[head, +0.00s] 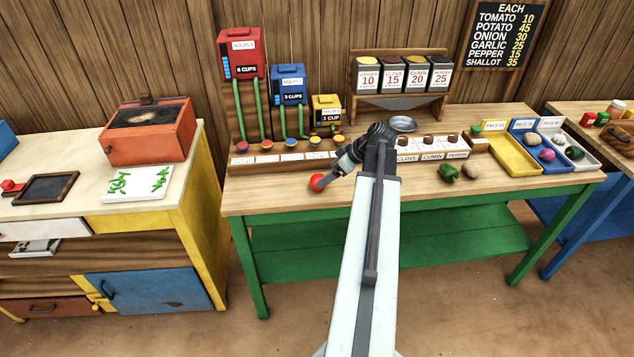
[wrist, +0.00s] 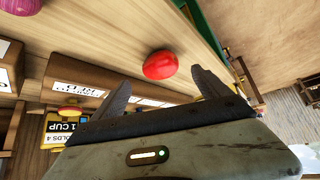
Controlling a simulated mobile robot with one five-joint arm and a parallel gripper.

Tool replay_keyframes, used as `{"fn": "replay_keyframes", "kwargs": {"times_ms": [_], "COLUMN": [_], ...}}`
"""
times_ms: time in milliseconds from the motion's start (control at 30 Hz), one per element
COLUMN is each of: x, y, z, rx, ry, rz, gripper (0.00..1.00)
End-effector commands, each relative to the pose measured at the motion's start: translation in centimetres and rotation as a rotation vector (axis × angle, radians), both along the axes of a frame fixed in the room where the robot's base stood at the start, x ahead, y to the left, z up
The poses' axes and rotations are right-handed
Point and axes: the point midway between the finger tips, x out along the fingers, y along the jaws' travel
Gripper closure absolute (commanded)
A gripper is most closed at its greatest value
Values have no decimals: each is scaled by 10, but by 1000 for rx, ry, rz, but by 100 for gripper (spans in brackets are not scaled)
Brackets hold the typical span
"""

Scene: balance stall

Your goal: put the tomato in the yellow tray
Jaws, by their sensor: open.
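The red tomato (head: 317,182) rests on the wooden counter near its front edge, left of my arm. In the wrist view the tomato (wrist: 160,65) sits just beyond the fingertips, in line with the gap between them. My gripper (head: 329,175) is open and empty, close beside the tomato. Both fingers show spread apart in the wrist view (wrist: 160,84). The yellow tray (head: 513,157) stands at the right of the counter and looks empty.
A blue tray (head: 524,126) and a white tray (head: 587,157) hold produce right of the yellow tray. A green pepper (head: 448,173) and a potato (head: 472,170) lie near the front edge. A labelled wooden rack (head: 262,168) stands behind the tomato.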

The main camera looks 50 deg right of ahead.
Motion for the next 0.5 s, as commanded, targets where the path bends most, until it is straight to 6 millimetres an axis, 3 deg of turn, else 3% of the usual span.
{"fn": "replay_keyframes", "kwargs": {"times_ms": [67,267,500], "x": [5,6,27], "y": [-1,-2,6], "z": [-15,-20,-55], "rx": [0,1,1], "ry": [0,0,0], "rz": [-4,-12,-14], "gripper": [13,13,13]}}
